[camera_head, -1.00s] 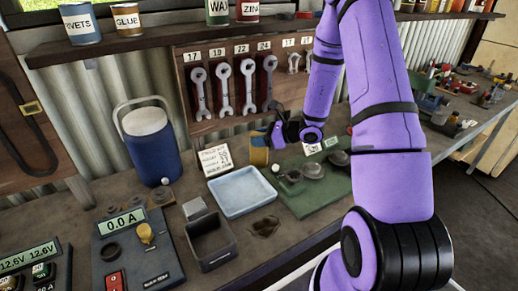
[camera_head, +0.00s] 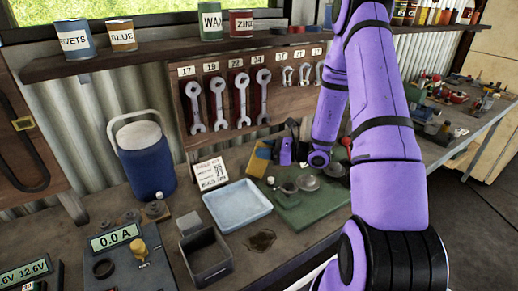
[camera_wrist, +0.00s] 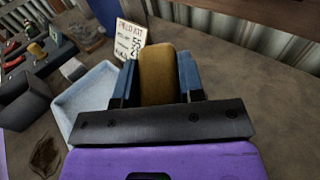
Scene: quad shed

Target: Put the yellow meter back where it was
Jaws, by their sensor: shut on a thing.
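The yellow meter (camera_wrist: 157,78) is between the two dark blue fingers of my gripper (camera_wrist: 157,70) in the wrist view. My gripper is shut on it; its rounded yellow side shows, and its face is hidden. I cannot tell whether the meter touches the bench. The place it came from is not clear.
A pale blue tray (camera_head: 237,206) lies in front of the card. A green mat (camera_head: 310,211) with round parts is to the right. A dark open box (camera_head: 207,258) and a blue jug (camera_head: 146,165) are left. Wrenches (camera_head: 241,95) hang behind.

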